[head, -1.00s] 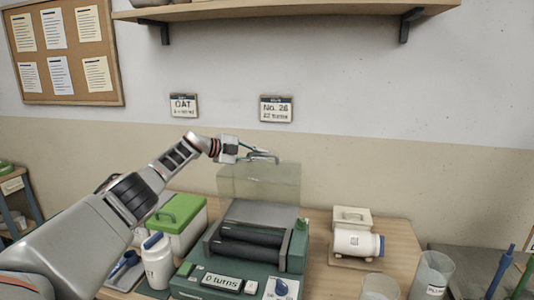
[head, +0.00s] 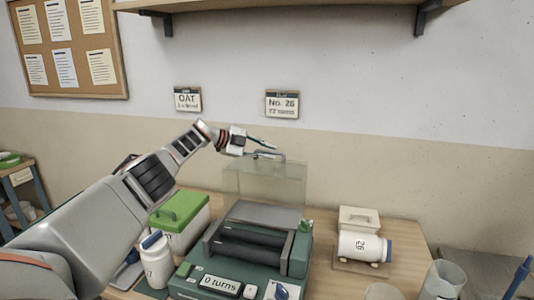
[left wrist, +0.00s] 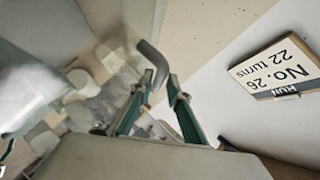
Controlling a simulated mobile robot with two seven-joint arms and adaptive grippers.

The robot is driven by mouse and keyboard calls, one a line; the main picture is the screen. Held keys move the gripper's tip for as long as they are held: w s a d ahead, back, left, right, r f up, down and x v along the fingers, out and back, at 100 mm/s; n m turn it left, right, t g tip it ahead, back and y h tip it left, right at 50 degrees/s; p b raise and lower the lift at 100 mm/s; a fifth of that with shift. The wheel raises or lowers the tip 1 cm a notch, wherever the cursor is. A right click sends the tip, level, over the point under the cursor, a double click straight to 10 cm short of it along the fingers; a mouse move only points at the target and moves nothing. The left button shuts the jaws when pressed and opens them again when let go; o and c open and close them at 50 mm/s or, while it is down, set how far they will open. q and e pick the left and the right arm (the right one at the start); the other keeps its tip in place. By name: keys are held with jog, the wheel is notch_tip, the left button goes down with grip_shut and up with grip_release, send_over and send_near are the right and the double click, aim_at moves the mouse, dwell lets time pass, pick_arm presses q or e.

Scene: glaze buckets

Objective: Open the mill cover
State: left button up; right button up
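The mill (head: 240,245) is a green machine with dark rollers on the wooden table. Its cover (head: 262,182) is a see-through panel standing upright behind the rollers, with a grey handle (head: 270,154) at its top edge. My left gripper (head: 266,144) is at the handle, coming from the left and slightly above. In the left wrist view its two green-edged fingers (left wrist: 157,88) are apart, with the bent grey handle (left wrist: 150,57) showing between and beyond the tips. Whether either finger touches it is unclear. My right gripper is not in view.
A green-lidded box (head: 182,220) and a white bottle (head: 157,260) stand left of the mill. A labelled white jar (head: 360,246) lies on its side at the right, near clear beakers (head: 440,280). The wall behind holds two small signs; a shelf (head: 290,6) is above.

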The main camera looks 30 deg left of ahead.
pick_arm(q)
jog(key=shift+a+f, duration=0.15)
jog(key=shift+v, duration=1.2)
jog(key=v, duration=0.9)
jog(key=shift+s+r, duration=0.2)
jog(key=shift+s, duration=0.1)
jog(key=shift+f, duration=0.1)
